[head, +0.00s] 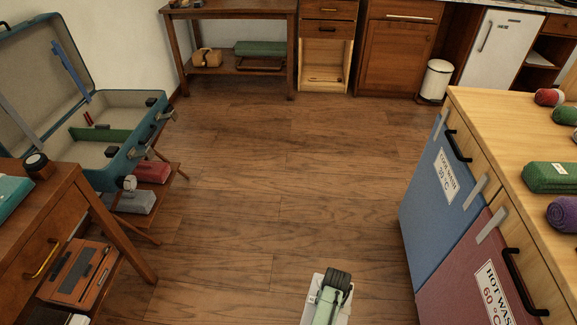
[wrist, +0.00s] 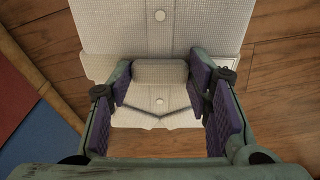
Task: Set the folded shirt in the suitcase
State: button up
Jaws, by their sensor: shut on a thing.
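The folded shirt (wrist: 160,35) is off-white with buttons down its front. My gripper (wrist: 160,78) is shut on it, with purple finger pads on both sides of a raised fold. In the head view a pale part of the shirt (head: 312,297) shows beside my gripper (head: 328,305) at the bottom, over the floor; the rest is hidden or out of frame. The suitcase (head: 127,166) is blue-teal and stands open at the left, its lid leaning back. Its pale inside holds a green panel (head: 98,134) and small dark items. My gripper is well apart from it.
A wooden desk (head: 55,190) stands in front of the suitcase at left. A counter (head: 490,110) with rolled clothes and blue (head: 432,205) and red (head: 460,270) wash fronts bounds the right. The wooden floor (head: 260,180) between is clear. A workbench (head: 235,12) stands at the back.

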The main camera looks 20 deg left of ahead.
aim_at(88, 163)
jog(key=i+u, duration=0.3)
jog(key=u, duration=0.2)
jog(key=i+l+u, duration=0.25)
jog(key=u, duration=0.25)
jog(key=i+l+u, duration=0.2)
jog(key=u, duration=0.25)
jog(key=i+l+u, duration=0.15)
jog(key=l+u, duration=0.35)
jog(key=i+l+u, duration=0.1)
jog(key=l+u, duration=0.2)
jog(key=u, duration=0.2)
jog(key=l+u, duration=0.5)
jog(key=i+j, duration=0.05)
jog(key=j, duration=0.05)
